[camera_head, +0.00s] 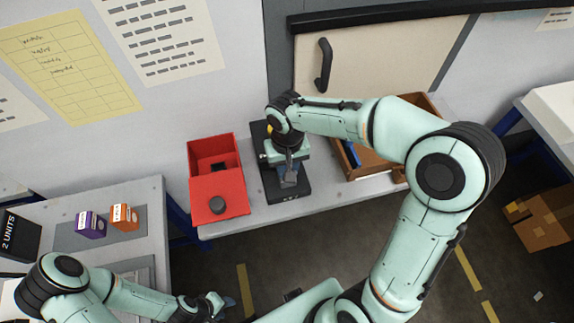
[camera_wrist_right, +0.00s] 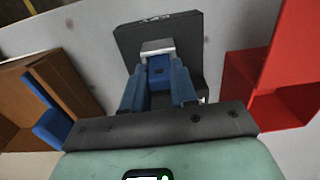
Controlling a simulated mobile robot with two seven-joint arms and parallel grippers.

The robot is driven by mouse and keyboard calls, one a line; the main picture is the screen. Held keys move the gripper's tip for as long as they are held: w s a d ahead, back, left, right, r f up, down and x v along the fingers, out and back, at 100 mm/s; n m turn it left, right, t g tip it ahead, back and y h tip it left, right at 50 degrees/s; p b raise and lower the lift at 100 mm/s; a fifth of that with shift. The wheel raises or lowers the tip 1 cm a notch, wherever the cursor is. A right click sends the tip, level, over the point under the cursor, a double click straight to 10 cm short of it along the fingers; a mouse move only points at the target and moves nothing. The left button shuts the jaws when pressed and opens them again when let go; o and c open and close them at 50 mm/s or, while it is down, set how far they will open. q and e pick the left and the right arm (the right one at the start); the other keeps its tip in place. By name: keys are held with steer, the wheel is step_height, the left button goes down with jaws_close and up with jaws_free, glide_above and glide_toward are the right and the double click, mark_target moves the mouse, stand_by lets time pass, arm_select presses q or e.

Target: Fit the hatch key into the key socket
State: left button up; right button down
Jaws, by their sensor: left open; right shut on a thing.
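My right gripper (camera_head: 289,172) is above a black base (camera_head: 293,192) on the bench. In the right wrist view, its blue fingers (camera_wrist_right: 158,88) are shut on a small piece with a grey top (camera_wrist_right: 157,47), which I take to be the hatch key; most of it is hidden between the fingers. The black base (camera_wrist_right: 188,28) lies just beyond that piece. I cannot make out the key socket or tell whether the key touches it. My left gripper (camera_head: 218,303) is open and empty, low in the head view, away from the bench.
A side table (camera_head: 148,195) holds purple (camera_head: 90,225) and orange (camera_head: 124,217) boxes.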

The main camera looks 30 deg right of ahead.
steer(key=c, duration=0.9)
jaws_free()
arm_select(q)
steer(key=shift+s, duration=0.1)
arm_select(e)
steer(key=shift+s, duration=0.1)
steer(key=shift+r, duration=0.45)
arm_select(q)
steer(key=shift+w+r+p, duration=0.9)
steer(key=shift+w+r, duration=0.2)
arm_select(e)
step_height(320, 180, up, 11)
steer(key=shift+r, duration=0.2)
